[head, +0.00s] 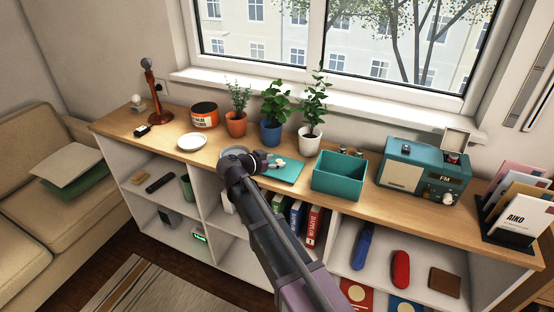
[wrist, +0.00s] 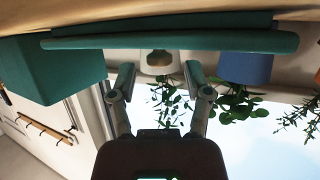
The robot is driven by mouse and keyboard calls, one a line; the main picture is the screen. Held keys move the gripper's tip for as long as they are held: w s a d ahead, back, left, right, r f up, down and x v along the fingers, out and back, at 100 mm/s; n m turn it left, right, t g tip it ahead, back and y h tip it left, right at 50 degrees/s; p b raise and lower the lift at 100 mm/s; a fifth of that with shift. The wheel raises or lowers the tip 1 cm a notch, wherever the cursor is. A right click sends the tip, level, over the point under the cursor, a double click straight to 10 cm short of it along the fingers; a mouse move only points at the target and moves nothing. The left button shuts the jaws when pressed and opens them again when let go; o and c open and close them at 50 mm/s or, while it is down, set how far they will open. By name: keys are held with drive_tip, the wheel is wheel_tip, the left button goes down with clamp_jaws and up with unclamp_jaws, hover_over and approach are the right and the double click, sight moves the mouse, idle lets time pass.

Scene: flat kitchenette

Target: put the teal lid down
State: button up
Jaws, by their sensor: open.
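The teal lid (head: 289,172) lies flat at the wooden shelf top, left of the open teal box (head: 340,178). In the wrist view, which is upside down, the lid (wrist: 170,43) spans the picture as a long edge close to the wood, with the box (wrist: 50,68) beside it. My gripper (head: 274,163) is at the lid's left part in the head view. In the wrist view my gripper (wrist: 159,74) has its fingers apart with nothing between them, tips near the lid's edge. I cannot tell whether they touch it. My arm hides part of the lid.
Behind the lid stand a white-potted plant (head: 311,138), a blue-potted plant (head: 271,130) and a terracotta-potted plant (head: 236,124). A white bowl (head: 192,141) and an orange-labelled tin (head: 204,115) are to the left. A teal radio (head: 425,170) stands right of the box.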

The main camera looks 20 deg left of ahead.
drive_tip(key=p+v, duration=0.3)
drive_tip(key=v, duration=0.7)
